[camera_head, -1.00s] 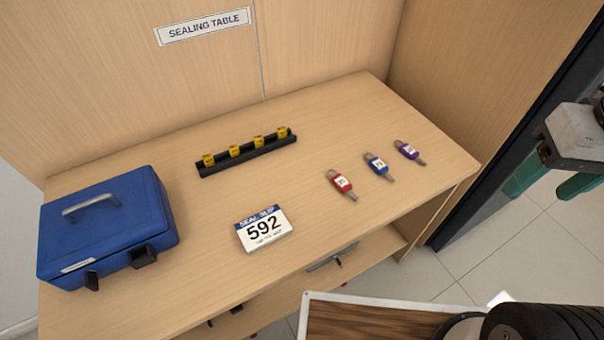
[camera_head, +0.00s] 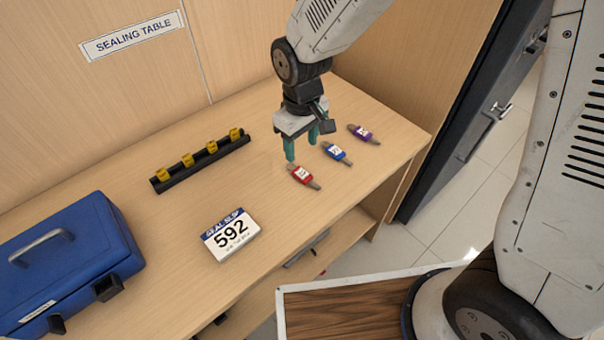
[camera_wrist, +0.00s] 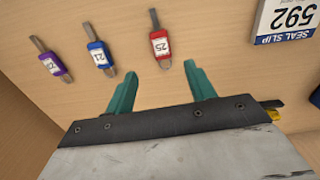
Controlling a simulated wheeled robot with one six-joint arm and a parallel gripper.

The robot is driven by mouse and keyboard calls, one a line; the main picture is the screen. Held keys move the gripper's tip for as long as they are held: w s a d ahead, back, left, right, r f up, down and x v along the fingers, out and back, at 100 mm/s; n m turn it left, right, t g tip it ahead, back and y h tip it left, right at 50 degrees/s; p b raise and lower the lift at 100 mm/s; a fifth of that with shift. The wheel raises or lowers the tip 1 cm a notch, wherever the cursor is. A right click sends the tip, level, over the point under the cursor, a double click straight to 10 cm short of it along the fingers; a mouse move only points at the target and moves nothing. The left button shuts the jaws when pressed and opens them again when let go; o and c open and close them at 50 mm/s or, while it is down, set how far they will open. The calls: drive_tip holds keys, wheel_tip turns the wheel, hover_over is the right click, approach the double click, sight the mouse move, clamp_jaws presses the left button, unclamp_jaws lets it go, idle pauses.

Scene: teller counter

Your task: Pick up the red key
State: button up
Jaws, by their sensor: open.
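The red key (camera_head: 304,177) lies flat on the sealing table, the nearest of three keys to the seal slip. It also shows in the wrist view (camera_wrist: 160,47), with its white tag reading 25. My gripper (camera_head: 302,150) is open and empty, with green fingers pointing down just behind and above the red key. In the wrist view my gripper (camera_wrist: 163,85) has its fingertips apart, and the red key lies ahead of the gap between them, not between the fingers.
A blue key (camera_head: 337,153) and a purple key (camera_head: 363,134) lie to the right of the red key. A seal slip (camera_head: 230,233) marked 592, a black rack (camera_head: 202,163) with yellow pieces and a blue case (camera_head: 75,262) are on the table (camera_head: 165,225).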

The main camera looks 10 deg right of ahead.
sight(302, 173)
drive_tip(key=f, duration=0.9)
drive_tip(key=shift+s, duration=0.2)
drive_tip(key=shift+r, duration=0.1)
drive_tip(key=c, duration=1.1)
